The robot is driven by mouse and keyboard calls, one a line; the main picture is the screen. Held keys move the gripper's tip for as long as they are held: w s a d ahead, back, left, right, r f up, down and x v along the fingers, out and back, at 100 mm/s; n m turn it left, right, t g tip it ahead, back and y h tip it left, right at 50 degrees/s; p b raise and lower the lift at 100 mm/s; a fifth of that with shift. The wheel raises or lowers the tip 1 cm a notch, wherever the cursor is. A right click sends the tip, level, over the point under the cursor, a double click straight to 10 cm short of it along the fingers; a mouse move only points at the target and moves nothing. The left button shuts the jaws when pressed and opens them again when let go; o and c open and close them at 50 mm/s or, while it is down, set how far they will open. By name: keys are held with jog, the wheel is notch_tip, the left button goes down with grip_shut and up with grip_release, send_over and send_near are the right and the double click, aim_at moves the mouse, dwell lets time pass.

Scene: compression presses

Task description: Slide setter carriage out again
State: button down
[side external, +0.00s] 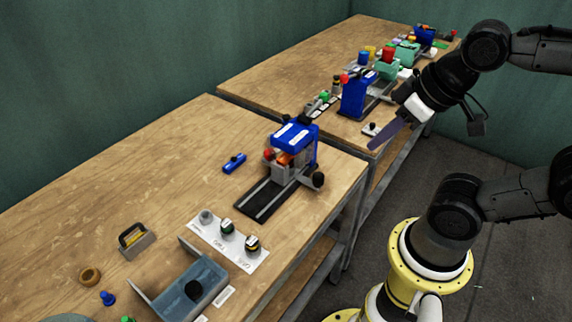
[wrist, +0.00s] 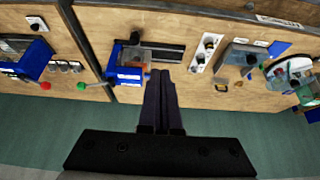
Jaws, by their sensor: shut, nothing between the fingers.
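The near blue press (side external: 295,138) stands on the near wooden table, with a black rail track (side external: 262,200) running out from it toward the front left. A grey carriage-like block (side external: 284,170) with orange and red parts sits under the press head, at the track's inner end. A black knob (side external: 318,180) sticks out at the press's right side. The wrist view also shows the press (wrist: 125,68) and its track (wrist: 165,53). My gripper (side external: 373,147) is shut and empty, in the air right of the press and apart from it. In the wrist view its fingers (wrist: 160,75) are together.
A second blue press (side external: 356,95) stands on the far table. Bare wood lies left of the track.

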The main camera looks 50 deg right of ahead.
jog(key=c, duration=1.1)
grip_release()
jog(key=shift+c, duration=0.2)
jog(key=o, duration=0.7)
jog(key=w, duration=0.1)
jog(key=w+r+n, duration=0.1)
jog(key=w+n, duration=0.1)
jog(key=shift+w+d+r, duration=0.2)
jog(key=shift+r, duration=0.2)
jog(key=n+g, duration=0.1)
jog(key=g, duration=0.5)
send_over(319, 175)
notch_tip(319, 175, down, 13)
notch_tip(319, 175, down, 13)
jog(key=shift+a+r, duration=0.1)
grip_shut()
